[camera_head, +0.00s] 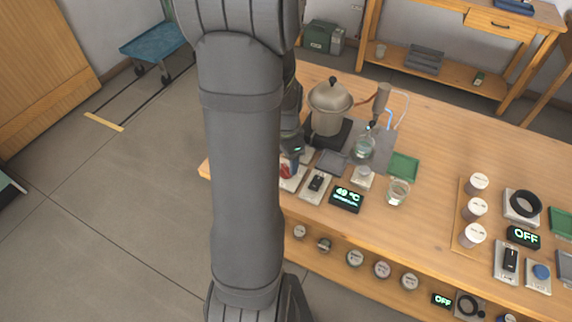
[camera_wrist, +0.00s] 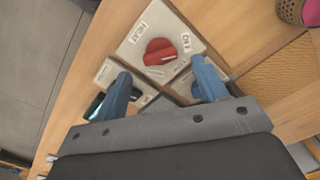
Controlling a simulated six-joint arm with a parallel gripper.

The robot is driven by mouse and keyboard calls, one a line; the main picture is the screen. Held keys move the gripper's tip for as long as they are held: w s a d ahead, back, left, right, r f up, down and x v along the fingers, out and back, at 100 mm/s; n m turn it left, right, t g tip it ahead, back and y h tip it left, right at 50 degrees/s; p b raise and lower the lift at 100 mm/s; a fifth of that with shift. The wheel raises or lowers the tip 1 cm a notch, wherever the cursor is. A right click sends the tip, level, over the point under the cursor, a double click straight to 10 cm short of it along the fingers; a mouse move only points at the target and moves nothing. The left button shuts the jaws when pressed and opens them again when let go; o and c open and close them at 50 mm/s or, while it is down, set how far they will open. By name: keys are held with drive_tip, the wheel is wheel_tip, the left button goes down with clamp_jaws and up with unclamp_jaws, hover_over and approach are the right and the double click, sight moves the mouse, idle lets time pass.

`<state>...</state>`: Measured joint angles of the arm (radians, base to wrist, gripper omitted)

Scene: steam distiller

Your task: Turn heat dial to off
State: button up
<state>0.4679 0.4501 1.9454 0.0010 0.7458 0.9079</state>
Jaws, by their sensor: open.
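The red heat dial (camera_wrist: 160,51) sits on a pale plate in the wrist view. The plate carries the words HEAT at its upper left and OFF at its right. The dial's raised grip lies roughly crosswise in the picture; I cannot tell its exact setting. My gripper (camera_wrist: 163,86) is open, with its two blue fingers spread and nothing between them. The fingertips lie below the dial in the picture, apart from it. In the head view, the dial (camera_head: 286,171) is partly hidden by my arm, and the gripper is mostly hidden there.
A metal pot (camera_head: 329,108) stands behind the dial. A display (camera_head: 346,198) reading 49 °C and a black switch (camera_head: 317,182) stand to its right. A glass flask (camera_head: 364,149) and a glass beaker (camera_head: 398,193) are close by. The table's left edge is near the dial.

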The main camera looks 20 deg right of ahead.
drive_tip(key=shift+f, duration=1.95)
drive_tip(key=c, duration=1)
